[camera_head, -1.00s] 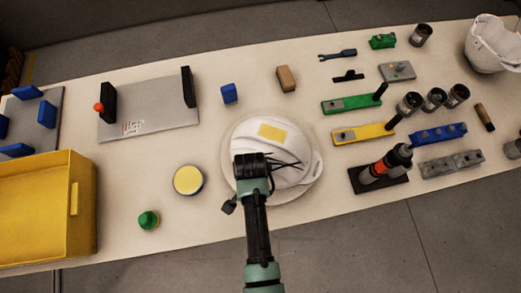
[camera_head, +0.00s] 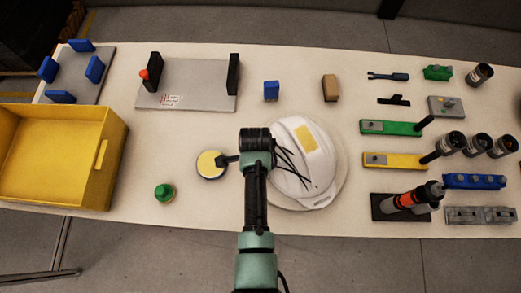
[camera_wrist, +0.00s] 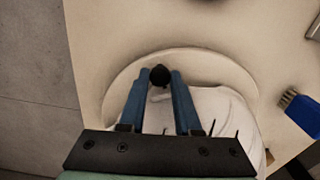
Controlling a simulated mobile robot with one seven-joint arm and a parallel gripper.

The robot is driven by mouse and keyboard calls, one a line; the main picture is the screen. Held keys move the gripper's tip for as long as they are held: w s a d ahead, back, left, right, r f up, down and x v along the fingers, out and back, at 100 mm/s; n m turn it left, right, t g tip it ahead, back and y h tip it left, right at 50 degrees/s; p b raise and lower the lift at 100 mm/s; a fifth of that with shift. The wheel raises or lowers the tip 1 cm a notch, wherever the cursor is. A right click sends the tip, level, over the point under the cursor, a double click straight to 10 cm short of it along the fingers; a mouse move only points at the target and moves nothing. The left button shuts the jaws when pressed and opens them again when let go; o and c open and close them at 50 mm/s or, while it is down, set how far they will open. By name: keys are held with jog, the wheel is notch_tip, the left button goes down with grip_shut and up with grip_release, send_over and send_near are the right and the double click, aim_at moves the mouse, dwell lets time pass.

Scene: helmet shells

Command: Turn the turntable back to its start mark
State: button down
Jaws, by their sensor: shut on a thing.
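The turntable is a pale round disc (camera_head: 338,190) with a white helmet shell (camera_head: 318,168) on it. The shell has a yellow patch on top, and its brim points toward the table's front edge. My gripper (camera_head: 254,140) is at the left side of the turntable. In the wrist view the blue fingers of my gripper (camera_wrist: 158,80) are shut on a round black knob (camera_wrist: 159,73) near the rim of the turntable (camera_wrist: 205,60). The head view hides the knob and fingertips behind my wrist. I cannot make out a start mark in either view.
A round yellow-topped tin (camera_head: 209,162) stands close left of my gripper. A green-capped thing (camera_head: 164,193) and a yellow bin (camera_head: 60,155) are farther left. Green (camera_head: 388,128) and yellow (camera_head: 390,160) holders stand right of the turntable.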

jog(key=shift+w+a+m+b, duration=0.35)
jog(key=shift+w+m, duration=0.4)
jog(key=shift+w, duration=0.15)
jog(key=shift+w+a+m+b, duration=0.35)
jog(key=shift+w+m, duration=0.4)
jog(key=shift+w, duration=0.1)
jog(key=shift+w+a+m+b, duration=0.2)
jog(key=shift+w+m+b, duration=0.5)
jog(key=shift+w+m, duration=0.65)
jog(key=shift+w, duration=0.1)
jog(key=c, duration=0.6)
grip_release()
notch_tip(320, 180, up, 13)
jog(key=shift+b, duration=0.4)
